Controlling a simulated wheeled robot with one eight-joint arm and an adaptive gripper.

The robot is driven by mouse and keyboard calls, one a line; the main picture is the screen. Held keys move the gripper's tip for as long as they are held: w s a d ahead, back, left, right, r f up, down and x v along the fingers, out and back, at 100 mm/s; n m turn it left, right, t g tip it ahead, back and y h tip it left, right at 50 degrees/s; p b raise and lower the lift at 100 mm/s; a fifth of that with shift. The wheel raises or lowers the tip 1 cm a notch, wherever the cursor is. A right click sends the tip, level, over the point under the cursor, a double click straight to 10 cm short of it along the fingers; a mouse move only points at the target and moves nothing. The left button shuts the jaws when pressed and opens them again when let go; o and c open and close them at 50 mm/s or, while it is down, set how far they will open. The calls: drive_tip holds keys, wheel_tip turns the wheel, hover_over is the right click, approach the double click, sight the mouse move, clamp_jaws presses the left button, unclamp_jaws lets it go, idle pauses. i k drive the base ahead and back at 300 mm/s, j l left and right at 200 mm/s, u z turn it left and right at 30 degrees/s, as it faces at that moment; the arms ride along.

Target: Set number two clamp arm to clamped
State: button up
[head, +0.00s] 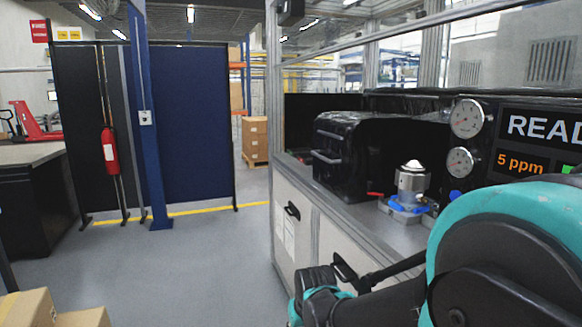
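A silver machined housing (412,182) with a pale domed top stands upright on a fixture on the bench at the right. Blue clamp parts (403,207) sit around its base. A red lever-like part (375,194) sticks out to the left of the housing. A blue round part (455,197) shows at its right, partly hidden by my arm. No number can be read on any clamp, and I cannot tell which is number two or whether it is clamped. My teal and black arm fills the lower right; I cannot make out gripper fingers.
A black box-like machine (350,160) stands on the bench left of the housing. Two gauges (467,118) and a display panel (535,150) are behind at the right. Cabinet doors (300,235) front the bench. Cartons (30,308) lie lower left. Grey floor (180,265) is open at centre left.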

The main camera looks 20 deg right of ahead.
sight(381, 195)
drive_tip(key=j, duration=1)
drive_tip(key=j+z, duration=0.1)
drive_tip(key=z, duration=0.85)
drive_tip(key=k+j+z, duration=0.1)
drive_tip(key=z, duration=0.8)
drive_tip(key=k, duration=0.1)
